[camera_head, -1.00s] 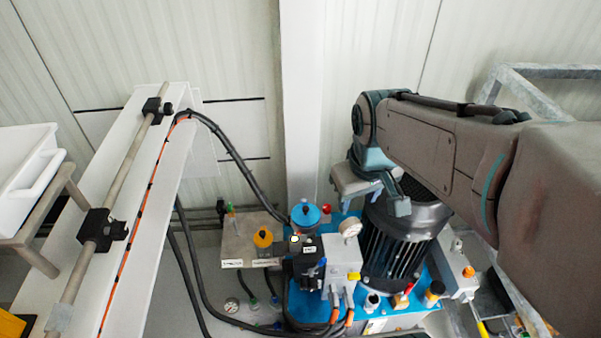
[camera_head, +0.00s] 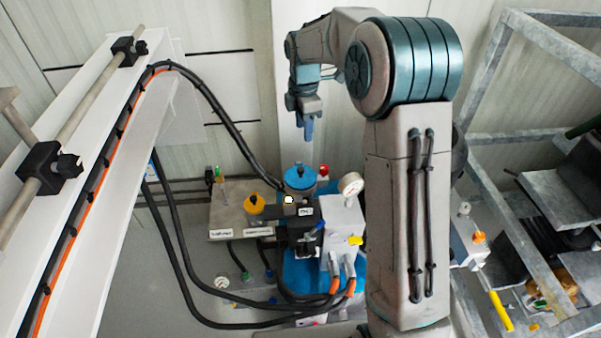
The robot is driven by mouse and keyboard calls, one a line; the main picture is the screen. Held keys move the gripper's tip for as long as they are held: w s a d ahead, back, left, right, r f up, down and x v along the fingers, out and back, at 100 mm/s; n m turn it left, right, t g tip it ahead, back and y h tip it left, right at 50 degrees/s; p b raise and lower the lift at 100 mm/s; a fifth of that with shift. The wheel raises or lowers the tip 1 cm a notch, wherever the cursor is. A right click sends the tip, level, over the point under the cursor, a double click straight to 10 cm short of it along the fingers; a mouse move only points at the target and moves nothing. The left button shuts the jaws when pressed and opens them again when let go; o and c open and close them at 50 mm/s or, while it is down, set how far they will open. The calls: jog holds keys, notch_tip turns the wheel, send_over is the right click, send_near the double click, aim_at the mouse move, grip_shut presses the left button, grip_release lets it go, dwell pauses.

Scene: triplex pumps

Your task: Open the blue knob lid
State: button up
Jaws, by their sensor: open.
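The blue knob lid (camera_head: 300,177) is a round blue cap with a raised knob. It sits on top of a dark cylinder on the pump unit, near the middle of the view. My gripper (camera_head: 308,130) points down above the lid, a little to its right in the picture, with a visible gap between them. Its blue-grey fingers are seen edge-on and hold nothing that shows. My arm hides the motor side of the unit.
A pressure gauge (camera_head: 350,184) and a grey valve block (camera_head: 342,224) stand to the right. Black hoses (camera_head: 178,230) loop at the left. A metal frame (camera_head: 500,170) fills the right side.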

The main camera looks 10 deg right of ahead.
aim_at(301, 169)
jog(key=shift+n, duration=0.8)
jog(key=f+b, duration=0.1)
jog(key=f, duration=0.4)
jog(key=w+f+b, duration=0.1)
jog(key=f, duration=0.5)
jog(key=w+f+b, duration=0.1)
jog(key=f, duration=0.4)
jog(key=shift+a+f, duration=0.3)
jog(key=shift+f, duration=0.1)
grip_shut()
